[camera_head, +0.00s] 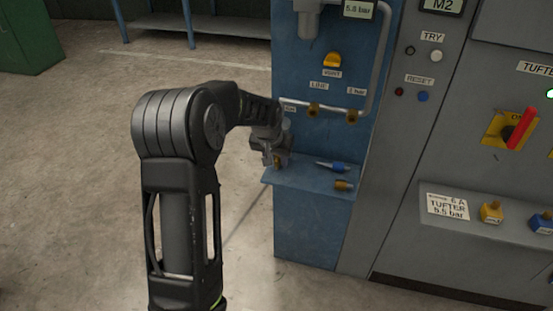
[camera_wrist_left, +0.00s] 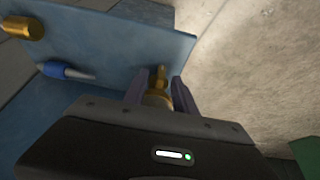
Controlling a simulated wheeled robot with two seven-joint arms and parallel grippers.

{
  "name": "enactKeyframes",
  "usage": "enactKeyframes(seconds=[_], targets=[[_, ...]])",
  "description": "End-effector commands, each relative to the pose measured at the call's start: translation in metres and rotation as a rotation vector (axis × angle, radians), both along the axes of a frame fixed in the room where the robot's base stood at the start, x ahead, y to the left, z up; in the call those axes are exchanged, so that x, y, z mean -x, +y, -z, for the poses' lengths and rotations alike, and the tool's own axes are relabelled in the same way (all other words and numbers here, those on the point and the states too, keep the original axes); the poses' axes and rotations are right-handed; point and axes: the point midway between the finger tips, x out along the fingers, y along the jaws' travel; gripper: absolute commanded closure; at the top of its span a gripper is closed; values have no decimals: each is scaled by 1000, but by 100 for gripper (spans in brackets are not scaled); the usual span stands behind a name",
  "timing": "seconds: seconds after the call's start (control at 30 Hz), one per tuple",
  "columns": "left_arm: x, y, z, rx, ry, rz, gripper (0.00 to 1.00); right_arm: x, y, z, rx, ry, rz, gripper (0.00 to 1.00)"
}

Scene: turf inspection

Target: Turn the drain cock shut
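My left gripper (camera_head: 276,158) is at the left end of the blue panel's shelf, pointing down. In the left wrist view its two dark fingers (camera_wrist_left: 160,95) stand apart on either side of a brass fitting (camera_wrist_left: 159,77), apparently the drain cock, with a small upright lever or tip. The fingers look open around it; I cannot make out firm contact. In the head view only a bit of this brass (camera_head: 278,162) shows, mostly hidden by the gripper. My right gripper is not in view.
A blue-handled tool (camera_head: 333,166) and a brass piece (camera_head: 344,185) lie on the shelf (camera_head: 310,186) to the right. Brass fittings (camera_head: 313,109) and a grey pipe (camera_head: 380,60) are above. A grey cabinet (camera_head: 405,190) stands at right. Floor at left is clear.

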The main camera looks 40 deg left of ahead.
Motion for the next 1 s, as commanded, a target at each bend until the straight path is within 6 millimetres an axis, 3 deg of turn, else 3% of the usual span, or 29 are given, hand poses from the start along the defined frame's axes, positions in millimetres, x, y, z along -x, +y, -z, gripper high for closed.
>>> enactKeyframes(seconds=[0.1,0.5,1.0], targets=[[0,0,0,0,0,0,69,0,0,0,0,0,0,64],[0,0,0,0,0,0,100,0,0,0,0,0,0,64],[1,2,3,40,-11,-5,100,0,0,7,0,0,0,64]])
